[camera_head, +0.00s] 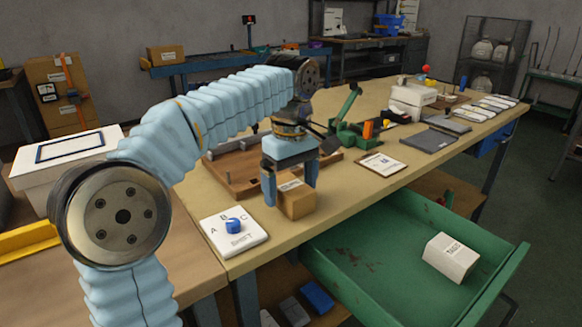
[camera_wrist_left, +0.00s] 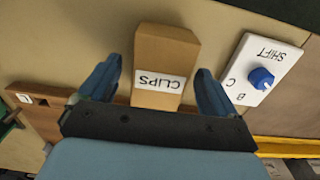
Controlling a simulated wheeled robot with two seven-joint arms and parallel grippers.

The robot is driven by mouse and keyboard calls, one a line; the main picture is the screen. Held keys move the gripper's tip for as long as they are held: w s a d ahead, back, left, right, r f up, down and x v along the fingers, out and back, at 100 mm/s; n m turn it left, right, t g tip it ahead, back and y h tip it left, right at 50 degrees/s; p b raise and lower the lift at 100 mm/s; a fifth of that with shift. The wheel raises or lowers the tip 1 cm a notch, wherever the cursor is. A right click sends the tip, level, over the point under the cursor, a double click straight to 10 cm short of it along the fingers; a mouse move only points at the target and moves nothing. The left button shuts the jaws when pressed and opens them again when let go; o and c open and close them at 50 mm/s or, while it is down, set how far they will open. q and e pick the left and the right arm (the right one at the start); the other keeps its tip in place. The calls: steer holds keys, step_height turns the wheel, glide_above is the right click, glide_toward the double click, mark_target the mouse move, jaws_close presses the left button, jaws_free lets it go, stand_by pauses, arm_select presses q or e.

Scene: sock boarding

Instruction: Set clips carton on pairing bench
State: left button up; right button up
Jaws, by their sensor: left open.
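The clips carton (camera_head: 297,204) is a small brown box standing on the tan bench top (camera_head: 330,212), close to its front edge. My left gripper (camera_head: 291,190) points down over it, open, with one blue finger on either side. In the left wrist view the carton (camera_wrist_left: 168,50), with a white CLIPS label, lies between the two spread fingers (camera_wrist_left: 158,72). Small gaps show beside it, so I see no grip on it. I cannot tell from any sign which bench is the pairing bench. My right gripper is not in view.
A white SHIFT dial plate (camera_head: 234,232) lies left of the carton. A wooden tray (camera_head: 230,172) and a green clamp fixture (camera_head: 352,132) lie behind. An open green drawer (camera_head: 375,250) holding a TAGS box (camera_head: 450,258) juts out in front.

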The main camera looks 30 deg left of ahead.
mark_target(291, 186)
arm_select(q)
step_height(291, 186, up, 12)
steer(key=p, duration=0.2)
steer(key=shift+f, duration=0.1)
stand_by(0.5)
